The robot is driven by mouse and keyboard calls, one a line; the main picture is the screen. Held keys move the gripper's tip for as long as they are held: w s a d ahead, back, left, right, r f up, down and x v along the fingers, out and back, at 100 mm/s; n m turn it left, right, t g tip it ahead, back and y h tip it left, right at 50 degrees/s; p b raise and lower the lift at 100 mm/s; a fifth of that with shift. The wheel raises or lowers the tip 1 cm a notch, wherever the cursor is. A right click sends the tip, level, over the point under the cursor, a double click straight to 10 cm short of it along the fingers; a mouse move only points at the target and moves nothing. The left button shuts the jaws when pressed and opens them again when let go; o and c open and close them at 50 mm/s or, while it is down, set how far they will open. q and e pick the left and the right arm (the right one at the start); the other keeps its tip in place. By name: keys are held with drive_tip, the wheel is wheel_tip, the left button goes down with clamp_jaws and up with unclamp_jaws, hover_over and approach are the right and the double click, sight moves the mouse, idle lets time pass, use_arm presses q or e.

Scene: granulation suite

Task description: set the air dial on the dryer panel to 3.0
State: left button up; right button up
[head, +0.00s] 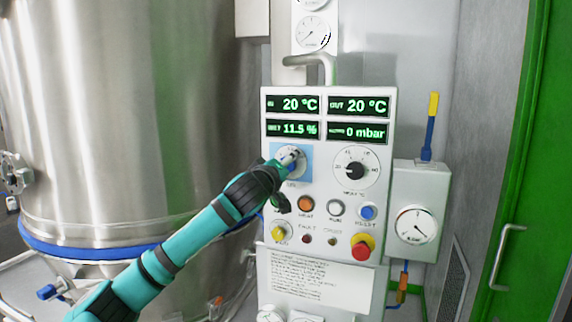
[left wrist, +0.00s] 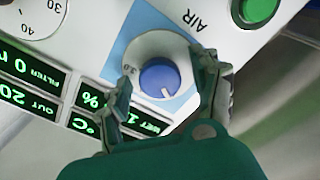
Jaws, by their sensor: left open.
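The air dial (left wrist: 159,78) is a blue knob on a round white scale, set on a light blue square of the dryer panel (head: 380,104). In the left wrist view the panel appears turned over, with AIR printed beside the dial. The knob's white pointer line points down and slightly right in that view; most scale numbers are too small or hidden to read. My left gripper (left wrist: 165,72) is open, with one finger on each side of the knob and visible space between. In the head view my left gripper (head: 289,172) partly covers the dial. My right gripper is not in view.
Another dial (head: 356,169) with a black knob is right of the air dial. Below are several buttons, including a red emergency knob (head: 362,247). A steel vessel (head: 110,120) stands left; a gauge box (head: 417,212) is right of the panel.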

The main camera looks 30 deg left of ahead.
use_arm(q)
drive_tip(key=shift+c, duration=0.2)
drive_tip(key=c, duration=1.1)
drive_tip(key=shift+c, duration=0.2)
drive_tip(key=shift+f, duration=0.1)
drive_tip(key=shift+m+p, duration=6.95)
drive_tip(key=shift+m, duration=4.95)
